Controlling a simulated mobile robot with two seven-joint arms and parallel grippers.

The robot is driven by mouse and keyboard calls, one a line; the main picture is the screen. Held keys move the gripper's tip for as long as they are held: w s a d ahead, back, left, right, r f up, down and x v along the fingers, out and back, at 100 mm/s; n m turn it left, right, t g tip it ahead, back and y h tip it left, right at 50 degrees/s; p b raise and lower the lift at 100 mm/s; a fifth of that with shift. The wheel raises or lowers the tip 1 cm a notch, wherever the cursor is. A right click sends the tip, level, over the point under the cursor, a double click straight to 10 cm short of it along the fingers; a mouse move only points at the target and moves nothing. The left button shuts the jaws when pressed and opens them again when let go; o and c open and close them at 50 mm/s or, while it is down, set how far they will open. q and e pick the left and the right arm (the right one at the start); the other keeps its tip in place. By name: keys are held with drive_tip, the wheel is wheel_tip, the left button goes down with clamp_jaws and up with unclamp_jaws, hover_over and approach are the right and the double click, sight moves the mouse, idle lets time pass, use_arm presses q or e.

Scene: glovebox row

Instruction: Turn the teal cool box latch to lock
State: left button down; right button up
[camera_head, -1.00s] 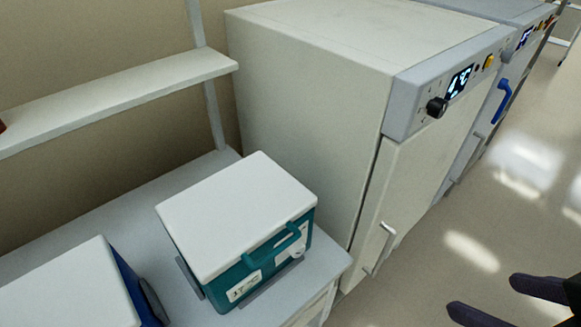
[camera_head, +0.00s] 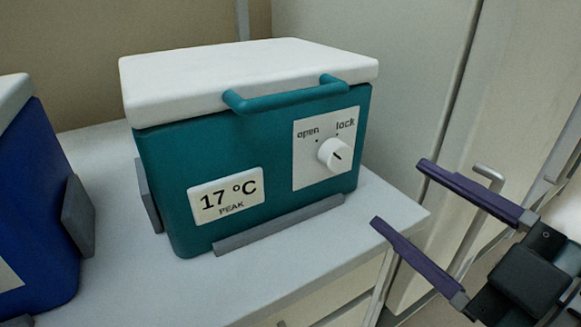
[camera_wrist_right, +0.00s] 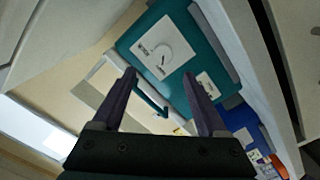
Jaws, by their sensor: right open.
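The teal cool box (camera_head: 225,165) with a white lid (camera_head: 240,75) stands on the bench in the head view. Its white latch knob (camera_head: 333,153) sits on a white plate at the right of the front face, below the words "open" and "lock". A dark slanted line marks the knob; I cannot tell which end points. My right gripper (camera_head: 400,193) is open and empty, to the right of the box and apart from it. The right wrist view shows the knob (camera_wrist_right: 164,54) beyond and between the fingers (camera_wrist_right: 159,73). My left gripper is not in view.
A teal handle (camera_head: 290,98) sticks out above the knob. A label (camera_head: 226,196) reads 17 °C PEAK. Grey holders (camera_head: 280,225) edge the box on the bench (camera_head: 215,287). A blue box (camera_head: 35,200) stands at left. A white cabinet with a bar handle (camera_head: 490,175) stands at right.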

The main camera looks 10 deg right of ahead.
sight(340, 159)
drive_tip(key=shift+n+y, duration=0.3)
drive_tip(key=x, duration=1)
drive_tip(key=shift+a+f, duration=0.2)
drive_tip(key=shift+f, duration=0.1)
drive_tip(key=shift+c, duration=0.4)
clamp_jaws()
